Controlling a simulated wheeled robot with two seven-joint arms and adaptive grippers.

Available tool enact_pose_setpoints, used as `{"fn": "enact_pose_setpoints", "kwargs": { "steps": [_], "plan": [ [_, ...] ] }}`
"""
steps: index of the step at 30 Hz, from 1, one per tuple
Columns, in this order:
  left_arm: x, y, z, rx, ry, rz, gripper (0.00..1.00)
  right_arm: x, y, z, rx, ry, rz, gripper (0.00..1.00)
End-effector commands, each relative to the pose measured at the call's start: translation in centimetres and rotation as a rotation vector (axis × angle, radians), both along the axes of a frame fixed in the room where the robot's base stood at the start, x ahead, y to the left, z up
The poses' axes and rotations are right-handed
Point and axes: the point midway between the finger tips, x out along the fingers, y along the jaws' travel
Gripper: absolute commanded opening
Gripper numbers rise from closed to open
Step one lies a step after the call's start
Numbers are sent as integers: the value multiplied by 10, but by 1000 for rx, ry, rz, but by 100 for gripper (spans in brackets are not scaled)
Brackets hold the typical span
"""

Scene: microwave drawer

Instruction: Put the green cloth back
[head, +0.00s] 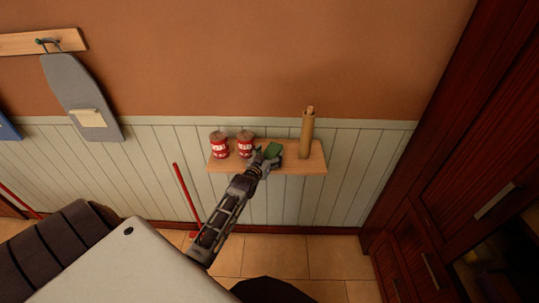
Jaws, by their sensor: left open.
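The green cloth (273,151) is a small green piece on the wooden wall shelf (308,160), between the red-and-white cans and the brown roll. My left gripper (267,159) is at the shelf, right against the cloth in the picture. Its jaws are open. The gripper hides part of the cloth, and I cannot tell whether they touch. My right gripper does not show.
Two red-and-white cans (219,146) stand left of the cloth, the nearer one close to my gripper. A brown roll (307,132) stands upright to the right. Dark wooden cabinets (445,180) fill the right side. An ironing board (80,95) hangs at the left.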

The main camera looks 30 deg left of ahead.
Motion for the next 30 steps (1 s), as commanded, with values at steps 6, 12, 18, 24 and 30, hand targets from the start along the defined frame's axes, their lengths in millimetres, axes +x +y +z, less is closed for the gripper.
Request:
{"fn": "enact_pose_setpoints", "kwargs": {
  "steps": [6, 12, 18, 24, 30],
  "plan": [
    [0, 0, 1, 0, 0, 0, 79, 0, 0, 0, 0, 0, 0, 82],
    [-3, -1, 3, 0, 0, 0, 79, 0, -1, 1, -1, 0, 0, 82],
    [-15, -3, 4, 0, 1, 0, 79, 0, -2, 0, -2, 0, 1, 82],
    [-32, -5, 7, 0, 1, 0, 79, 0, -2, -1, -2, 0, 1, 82],
    [-49, -8, 9, 0, 1, 0, 79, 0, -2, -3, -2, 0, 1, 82]
  ]
}}
